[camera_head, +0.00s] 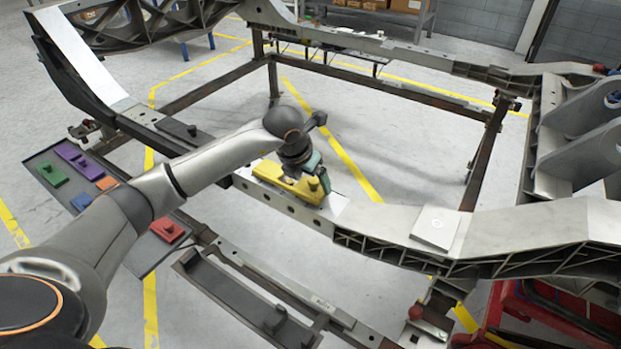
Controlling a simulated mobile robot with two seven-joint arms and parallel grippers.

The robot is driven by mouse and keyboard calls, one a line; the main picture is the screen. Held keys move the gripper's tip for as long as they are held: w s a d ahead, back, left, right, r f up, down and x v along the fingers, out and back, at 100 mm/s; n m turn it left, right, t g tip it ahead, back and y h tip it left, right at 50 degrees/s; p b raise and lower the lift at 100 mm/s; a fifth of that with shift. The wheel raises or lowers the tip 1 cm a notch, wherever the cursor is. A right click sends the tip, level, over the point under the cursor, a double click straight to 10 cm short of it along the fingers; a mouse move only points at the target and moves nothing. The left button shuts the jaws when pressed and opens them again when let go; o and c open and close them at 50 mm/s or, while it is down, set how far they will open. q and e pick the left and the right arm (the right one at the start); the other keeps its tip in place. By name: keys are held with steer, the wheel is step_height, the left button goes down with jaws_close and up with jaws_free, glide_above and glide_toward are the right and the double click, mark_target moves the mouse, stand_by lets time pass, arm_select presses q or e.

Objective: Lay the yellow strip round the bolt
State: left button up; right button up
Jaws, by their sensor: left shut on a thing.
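The yellow strip (277,180) is at the near chassis beam (268,196), at the middle of the head view. It lies along the beam's top or just above it; I cannot tell which. My left gripper (297,180) comes down from above and is shut on the strip. A green-grey part of the gripper or another piece shows at its right side. The bolt cannot be made out; the gripper and the strip may hide it. My right gripper is not in view.
A dark tray (148,247) at the left holds a green piece (52,174), a purple piece (80,160), an orange piece (106,183), a blue piece (81,201) and a red piece (167,229). A flat plate (434,227) lies on the beam's right part. The frame's middle is open to the floor.

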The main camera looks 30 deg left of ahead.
arm_select(q)
steer(key=shift+f, duration=0.45)
steer(key=o, duration=1.2)
